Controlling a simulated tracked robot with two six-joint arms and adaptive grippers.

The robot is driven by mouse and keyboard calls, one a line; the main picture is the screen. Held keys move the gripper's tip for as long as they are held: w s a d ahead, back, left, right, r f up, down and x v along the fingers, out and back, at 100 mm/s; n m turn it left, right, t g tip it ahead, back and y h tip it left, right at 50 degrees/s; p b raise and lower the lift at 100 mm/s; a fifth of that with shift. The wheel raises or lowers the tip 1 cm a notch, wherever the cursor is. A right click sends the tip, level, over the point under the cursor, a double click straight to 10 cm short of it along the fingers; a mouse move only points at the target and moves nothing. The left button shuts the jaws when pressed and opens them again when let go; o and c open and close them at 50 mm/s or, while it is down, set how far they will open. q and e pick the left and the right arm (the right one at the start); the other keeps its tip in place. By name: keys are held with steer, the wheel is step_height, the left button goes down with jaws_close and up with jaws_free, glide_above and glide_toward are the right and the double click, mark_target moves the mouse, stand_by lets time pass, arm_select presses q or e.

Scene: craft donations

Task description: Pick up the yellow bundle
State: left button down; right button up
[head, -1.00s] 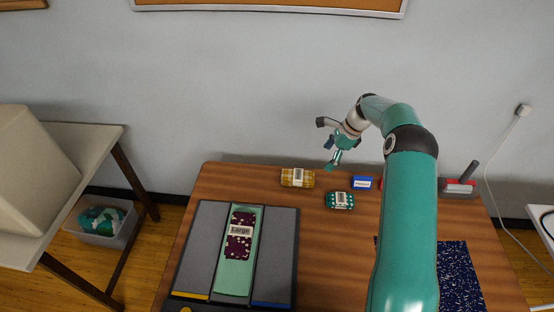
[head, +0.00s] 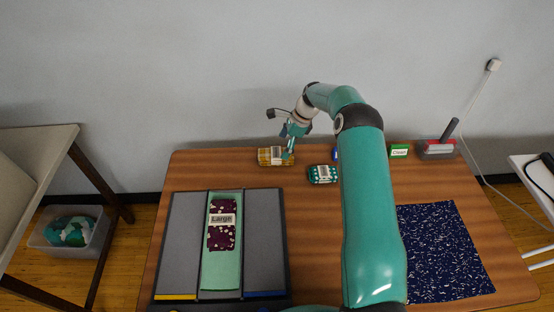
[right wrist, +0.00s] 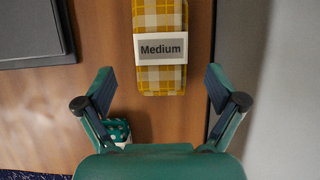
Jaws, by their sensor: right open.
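The yellow bundle (head: 268,156) is a yellow plaid roll with a paper band, lying at the back of the wooden table. In the right wrist view the yellow bundle (right wrist: 160,80) has a band reading "Medium" and its near end reaches between the fingertip level of my right gripper (right wrist: 162,90). My right gripper (head: 288,152) is open and empty, and in the head view its fingers overlap the bundle's right end. I cannot tell whether they touch it. My left gripper is not in view.
A teal dotted bundle (head: 322,174) lies just right of the yellow one. A grey folding board (head: 264,235) holds a maroon dotted cloth labelled "Large" (head: 222,232). A green "Clean" sign (head: 399,151) and a navy speckled cloth (head: 440,250) lie to the right. The wall is close behind.

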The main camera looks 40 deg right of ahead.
mark_target(276, 152)
steer(key=shift+w+a+b+x, duration=0.15)
steer(key=shift+b+x, duration=0.4)
steer(key=shift+x, duration=0.8)
steer(key=shift+w+a+b+x, duration=0.15)
steer(key=shift+b+x, duration=0.35)
steer(key=shift+x, duration=0.85)
steer(key=shift+d+r, duration=0.1)
steer(key=shift+r, duration=0.1)
steer(key=shift+c, duration=0.3)
steer(key=c, duration=1.2)
steer(key=shift+r, duration=0.1)
